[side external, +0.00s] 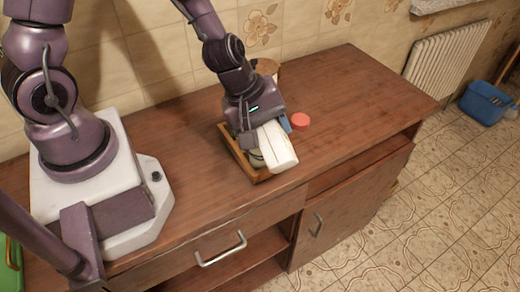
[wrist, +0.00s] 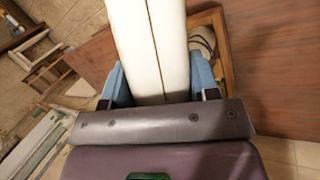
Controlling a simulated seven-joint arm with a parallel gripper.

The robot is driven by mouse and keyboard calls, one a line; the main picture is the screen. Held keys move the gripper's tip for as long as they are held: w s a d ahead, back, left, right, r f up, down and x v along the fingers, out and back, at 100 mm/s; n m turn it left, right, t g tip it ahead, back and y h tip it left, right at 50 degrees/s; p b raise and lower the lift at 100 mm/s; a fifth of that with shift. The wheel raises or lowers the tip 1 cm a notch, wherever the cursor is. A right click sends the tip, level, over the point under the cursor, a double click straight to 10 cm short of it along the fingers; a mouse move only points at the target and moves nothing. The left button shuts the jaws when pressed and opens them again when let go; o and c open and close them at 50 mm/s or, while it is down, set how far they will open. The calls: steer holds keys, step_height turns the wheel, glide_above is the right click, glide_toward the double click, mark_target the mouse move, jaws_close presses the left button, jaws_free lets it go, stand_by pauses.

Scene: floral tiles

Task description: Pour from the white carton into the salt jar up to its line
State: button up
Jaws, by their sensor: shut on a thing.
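My gripper (side external: 268,127) is shut on the white carton (side external: 279,147), which it holds tilted well over above a wooden tray (side external: 236,152). In the wrist view the carton (wrist: 168,45) runs up between the blue fingers (wrist: 160,84) and hides much of what lies beyond. A pale jar (side external: 256,158) shows partly in the tray, beside and under the carton; it looks like the salt jar. Part of it also shows in the wrist view (wrist: 203,40). Its line, its fill level and any stream from the carton cannot be made out.
A red round lid-like thing (side external: 300,121) lies on the wooden counter (side external: 355,100) right of my gripper. A round canister (side external: 267,67) stands behind my arm, partly hidden. The counter's right part is clear. The tiled wall runs behind; the counter's front edge is close to the tray.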

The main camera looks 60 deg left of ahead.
steer(key=shift+f, duration=0.15)
steer(key=shift+f, duration=0.4)
steer(key=shift+f, duration=0.1)
steer(key=shift+a+r+n+h, duration=0.2)
steer(key=shift+r+n+h, duration=0.1)
steer(key=shift+h, duration=0.8)
stand_by(1.6)
stand_by(0.9)
steer(key=shift+d+f+m+y, duration=0.15)
steer(key=shift+f+m+y, duration=0.05)
steer(key=shift+y, duration=0.5)
steer(key=shift+d+f+m+y, duration=0.15)
steer(key=shift+f+m+y, duration=0.05)
steer(key=shift+y, duration=0.5)
steer(key=shift+f+y, duration=0.25)
steer(key=shift+y, duration=0.55)
steer(key=shift+d, duration=0.1)
